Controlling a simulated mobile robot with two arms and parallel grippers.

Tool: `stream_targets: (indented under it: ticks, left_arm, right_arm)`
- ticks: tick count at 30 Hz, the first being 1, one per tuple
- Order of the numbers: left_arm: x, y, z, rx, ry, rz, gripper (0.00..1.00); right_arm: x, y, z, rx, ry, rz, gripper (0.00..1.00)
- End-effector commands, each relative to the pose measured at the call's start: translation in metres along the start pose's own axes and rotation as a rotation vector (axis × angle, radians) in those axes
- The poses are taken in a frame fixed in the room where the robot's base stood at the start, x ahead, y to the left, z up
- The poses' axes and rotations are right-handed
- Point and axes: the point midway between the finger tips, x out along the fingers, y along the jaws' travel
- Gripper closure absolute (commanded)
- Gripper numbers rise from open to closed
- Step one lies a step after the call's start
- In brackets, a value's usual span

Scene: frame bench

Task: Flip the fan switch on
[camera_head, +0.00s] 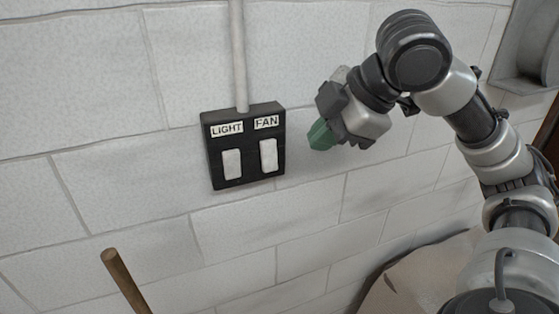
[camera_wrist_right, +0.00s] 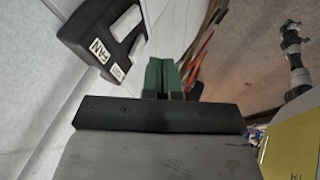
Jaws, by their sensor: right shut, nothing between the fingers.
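A black switch box (camera_head: 244,146) is fixed to the white block wall, with a LIGHT label on the left and a FAN label on the right. The white fan switch (camera_head: 268,155) sits under the FAN label, beside the white light switch (camera_head: 232,164). I cannot tell which way either rocker is set. My right gripper (camera_head: 319,136), with green fingers, is shut and empty, to the right of the box and apart from it. In the right wrist view the shut green fingers (camera_wrist_right: 160,76) are beside the box (camera_wrist_right: 88,30). My left gripper is not in view.
A grey conduit (camera_head: 238,55) runs up the wall from the box. A wooden stick (camera_head: 125,281) stands at the lower left. A grey metal fixture (camera_head: 527,50) is at the upper right. The wall around the box is bare.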

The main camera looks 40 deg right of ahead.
Motion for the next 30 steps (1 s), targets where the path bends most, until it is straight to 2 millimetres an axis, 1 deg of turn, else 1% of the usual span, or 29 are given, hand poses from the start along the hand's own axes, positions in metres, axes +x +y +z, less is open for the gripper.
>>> stream_targets:
  ticks: [5, 8, 12, 17, 19, 21, 24, 30]
  left_arm:
    - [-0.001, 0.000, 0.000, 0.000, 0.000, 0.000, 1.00]
    - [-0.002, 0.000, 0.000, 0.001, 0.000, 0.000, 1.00]
    - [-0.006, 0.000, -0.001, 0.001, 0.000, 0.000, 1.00]
    - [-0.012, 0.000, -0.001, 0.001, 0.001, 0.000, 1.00]
    - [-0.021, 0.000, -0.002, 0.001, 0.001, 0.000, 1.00]
    - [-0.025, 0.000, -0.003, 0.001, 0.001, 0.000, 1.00]
    - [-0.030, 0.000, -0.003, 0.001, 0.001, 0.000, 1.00]
    - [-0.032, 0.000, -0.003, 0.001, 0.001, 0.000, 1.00]
  right_arm:
    - [0.017, -0.001, 0.000, 0.000, -0.001, -0.006, 1.00]
    - [0.036, -0.001, 0.000, 0.000, -0.001, -0.007, 1.00]
    - [0.066, -0.001, -0.001, 0.001, -0.001, -0.009, 1.00]
    - [0.099, -0.001, -0.001, 0.001, 0.000, -0.007, 1.00]
    - [0.103, 0.011, -0.002, 0.004, 0.002, -0.003, 1.00]
    - [0.109, 0.019, 0.000, 0.003, 0.001, -0.003, 1.00]
    - [0.116, 0.027, 0.000, 0.002, 0.002, -0.002, 1.00]
    - [0.122, 0.033, 0.002, 0.001, 0.000, -0.001, 1.00]
